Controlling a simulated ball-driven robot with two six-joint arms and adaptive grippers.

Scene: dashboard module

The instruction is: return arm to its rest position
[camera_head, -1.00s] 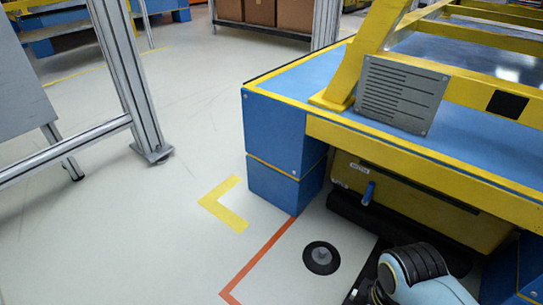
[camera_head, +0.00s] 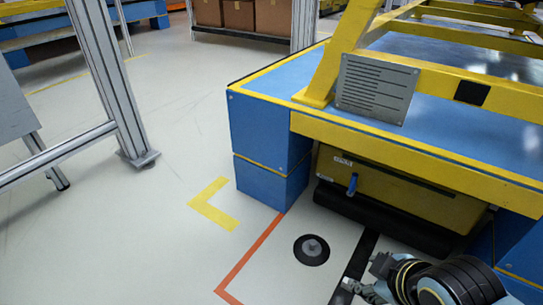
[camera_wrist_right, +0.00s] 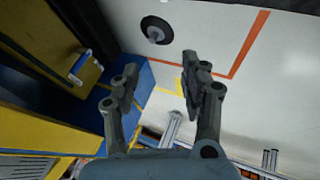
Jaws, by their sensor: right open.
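My right gripper (camera_head: 364,276) is at the bottom right of the head view, low over the floor in front of the workstation. It also shows in the right wrist view (camera_wrist_right: 158,68), with its two dark fingers spread apart and nothing between them. My right arm's black and light-blue wrist is cut off by the lower edge of the head view. My left gripper is in neither view.
A blue and yellow workstation (camera_head: 268,130) fills the right side, with a grey slatted panel (camera_head: 376,88) on its yellow frame. A round black floor disc (camera_head: 311,250) lies beside the orange floor line (camera_head: 250,258). An aluminium post (camera_head: 108,80) stands left.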

